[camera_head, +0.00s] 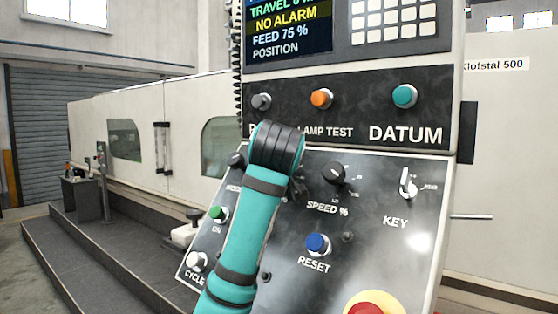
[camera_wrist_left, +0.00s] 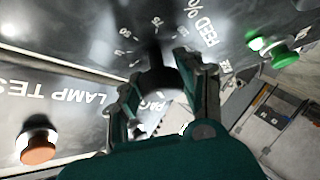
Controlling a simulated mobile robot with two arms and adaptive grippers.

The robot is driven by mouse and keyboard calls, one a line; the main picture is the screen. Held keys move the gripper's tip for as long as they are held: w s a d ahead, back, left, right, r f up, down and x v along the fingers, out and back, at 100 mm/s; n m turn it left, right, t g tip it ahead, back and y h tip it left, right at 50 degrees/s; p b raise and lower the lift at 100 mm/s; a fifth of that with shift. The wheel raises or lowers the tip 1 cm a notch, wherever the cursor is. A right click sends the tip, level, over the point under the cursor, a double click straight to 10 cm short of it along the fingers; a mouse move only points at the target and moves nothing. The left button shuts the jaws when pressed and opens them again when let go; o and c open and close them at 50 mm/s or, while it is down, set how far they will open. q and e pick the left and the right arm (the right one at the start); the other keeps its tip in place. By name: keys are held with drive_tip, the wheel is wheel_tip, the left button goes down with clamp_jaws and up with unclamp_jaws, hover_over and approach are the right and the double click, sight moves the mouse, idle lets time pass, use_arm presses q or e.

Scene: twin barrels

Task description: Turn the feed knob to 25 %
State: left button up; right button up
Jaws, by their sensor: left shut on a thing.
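The black feed knob (camera_wrist_left: 160,78) shows in the left wrist view, in front of a dark panel with a printed scale and the label FEED %. My left gripper (camera_wrist_left: 157,82) has one finger on each side of the knob and is shut on it. The knob's pointer mark cannot be made out. In the head view my teal left arm covers the feed knob and most of the gripper. The screen (camera_head: 288,28) reads FEED 75 % and NO ALARM. My right gripper is in neither view.
On the sloped panel, the speed knob (camera_head: 333,173) is close right of my wrist, with the blue reset button (camera_head: 317,243) below and the key switch (camera_head: 407,184) farther right. A red emergency button (camera_head: 374,303) is at the bottom. The orange lamp test button (camera_head: 321,98) is above.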

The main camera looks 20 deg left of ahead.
use_arm(q)
drive_tip(key=shift+d+r+n+g+y+p, duration=0.1)
drive_tip(key=shift+r+n+g+y+p, duration=0.2)
drive_tip(key=shift+n+g+p, duration=0.55)
drive_tip(key=n+g+p, duration=0.2)
drive_tip(key=n+p, duration=0.1)
drive_tip(key=p, duration=0.1)
drive_tip(key=n+g+p, duration=0.2)
drive_tip(key=n+p, duration=0.2)
drive_tip(key=shift+p, duration=0.3)
drive_tip(key=shift+f+n+g+p, duration=0.1)
drive_tip(key=shift+n+g+p, duration=0.55)
drive_tip(key=shift+n+p, duration=0.3)
drive_tip(key=shift+w+f+n+g+h, duration=0.15)
drive_tip(key=shift+n+g+h, duration=0.35)
drive_tip(key=shift+n, duration=0.3)
drive_tip(key=shift+p, duration=0.3)
